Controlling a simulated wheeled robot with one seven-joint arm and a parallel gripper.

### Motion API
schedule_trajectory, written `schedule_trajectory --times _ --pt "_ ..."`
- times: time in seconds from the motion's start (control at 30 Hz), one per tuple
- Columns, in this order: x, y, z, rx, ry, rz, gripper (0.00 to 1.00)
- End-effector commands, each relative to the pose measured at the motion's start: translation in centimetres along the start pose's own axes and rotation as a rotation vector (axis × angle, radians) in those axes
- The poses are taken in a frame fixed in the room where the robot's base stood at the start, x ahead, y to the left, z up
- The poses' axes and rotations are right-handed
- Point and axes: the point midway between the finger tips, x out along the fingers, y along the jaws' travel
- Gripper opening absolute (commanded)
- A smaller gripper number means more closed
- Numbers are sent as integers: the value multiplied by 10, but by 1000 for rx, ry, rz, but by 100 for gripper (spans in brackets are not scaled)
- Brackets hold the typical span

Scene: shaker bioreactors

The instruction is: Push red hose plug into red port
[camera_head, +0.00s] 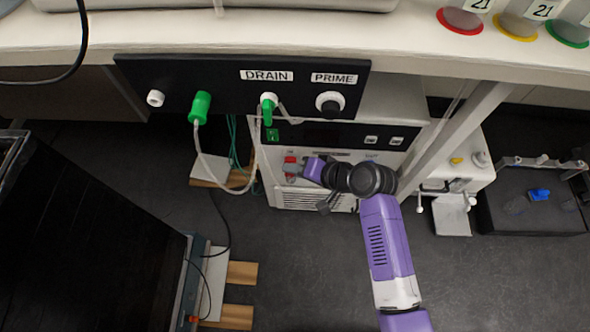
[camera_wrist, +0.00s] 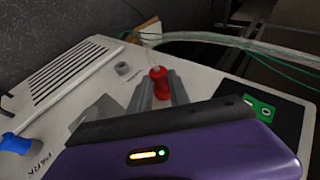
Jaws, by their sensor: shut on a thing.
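The red hose plug (camera_wrist: 158,80) sits between the two grey fingers of my gripper (camera_wrist: 161,88) in the wrist view, and they are shut on it. In the head view, my gripper (camera_head: 298,168) is at the front of the white machine (camera_head: 310,197), and red (camera_head: 290,160) shows at its fingertips. The plug is close to the machine's panel. The red port cannot be told apart from the plug, and whether the plug is seated in it cannot be seen.
Above the machine is a black DRAIN/PRIME panel (camera_head: 225,95) with green fittings (camera_head: 200,106) and a looping hose (camera_head: 212,174). A slanted white post (camera_head: 450,125) stands right of my gripper.

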Motion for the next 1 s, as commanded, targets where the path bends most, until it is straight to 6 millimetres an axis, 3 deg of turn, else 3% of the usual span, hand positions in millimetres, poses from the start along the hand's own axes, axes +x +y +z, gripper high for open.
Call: schedule_trajectory --times 0.03,0.07,0.17,0.2,0.57,1.0 --pt "0 0 -1 -1 3 -1 0" --pt "0 0 -1 -1 3 -1 26" --pt "0 0 -1 0 2 -1 46" --pt "0 0 -1 0 2 -1 48" --pt "-6 -1 -1 1 2 0 48" --pt "-70 -1 -1 1 3 1 48"
